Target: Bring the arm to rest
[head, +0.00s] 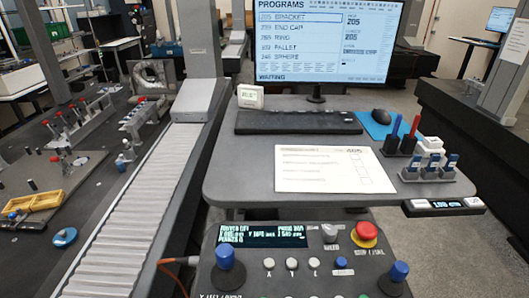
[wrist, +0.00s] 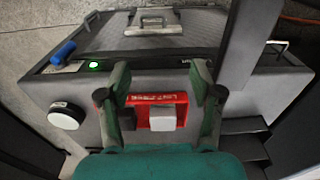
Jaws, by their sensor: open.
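My gripper (wrist: 161,72) shows in the wrist view with its two dark green fingers spread wide apart. Nothing is held between them. Beyond the fingers is a grey cabinet with a dark sloping top (wrist: 150,45). A red holder (wrist: 170,98) with small white lettering and a pale block (wrist: 167,118) at its front show between the fingers. I cannot tell how far the fingers are from the cabinet. My arm and gripper are not in the head view.
In the head view, a grey desk (head: 235,185) bears a monitor (head: 318,42), keyboard and paper sheet (head: 320,168). A control panel (head: 300,265) with joysticks and a red button (head: 366,231) is in front. A ribbed conveyor (head: 140,210) runs along the left, beside a fixture table.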

